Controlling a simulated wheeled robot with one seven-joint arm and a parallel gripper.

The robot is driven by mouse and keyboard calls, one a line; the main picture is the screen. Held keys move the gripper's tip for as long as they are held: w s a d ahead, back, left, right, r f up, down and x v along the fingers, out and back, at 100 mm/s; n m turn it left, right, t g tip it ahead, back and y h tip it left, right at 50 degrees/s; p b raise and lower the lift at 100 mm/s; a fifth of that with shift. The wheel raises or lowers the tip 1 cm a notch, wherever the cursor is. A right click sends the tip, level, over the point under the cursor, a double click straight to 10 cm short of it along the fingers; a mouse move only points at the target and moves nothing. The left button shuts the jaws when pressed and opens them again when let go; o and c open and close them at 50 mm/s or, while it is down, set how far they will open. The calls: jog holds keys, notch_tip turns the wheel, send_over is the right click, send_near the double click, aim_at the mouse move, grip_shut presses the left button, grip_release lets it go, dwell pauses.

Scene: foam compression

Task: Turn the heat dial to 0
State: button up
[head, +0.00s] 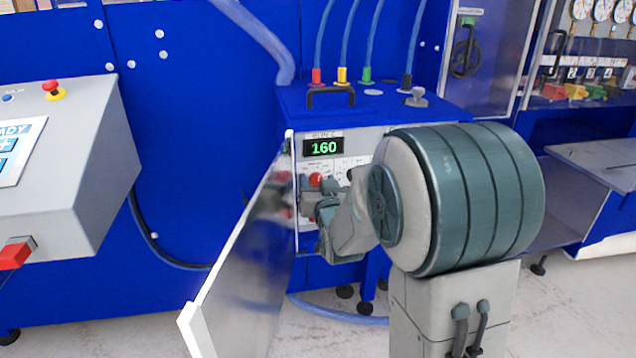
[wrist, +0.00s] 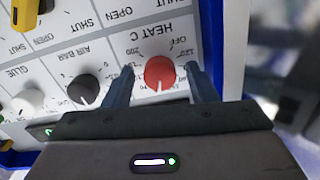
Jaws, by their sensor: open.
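The red heat dial (wrist: 160,73) sits on a white panel labelled HEAT C, seen upside down in the wrist view. A pale pointer mark shows on its lower side in that view; the exact setting is too blurred to read. The head view also shows the red dial (head: 315,179), partly hidden by my gripper. My gripper (wrist: 160,68) is open, with one finger on each side of the dial. I cannot tell whether either finger touches it. The green display (head: 323,148) above the dial reads 160.
A black AIR BAR dial (wrist: 83,90), a white GLUE dial (wrist: 25,102) and a yellow handle (wrist: 25,14) share the panel. An open metal door (head: 245,262) stands left of my gripper. Hoses rise from the blue cabinet top (head: 385,108).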

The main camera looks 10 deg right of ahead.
jog(key=shift+c, duration=0.3)
jog(key=c, duration=0.9)
jog(key=shift+b, duration=0.35)
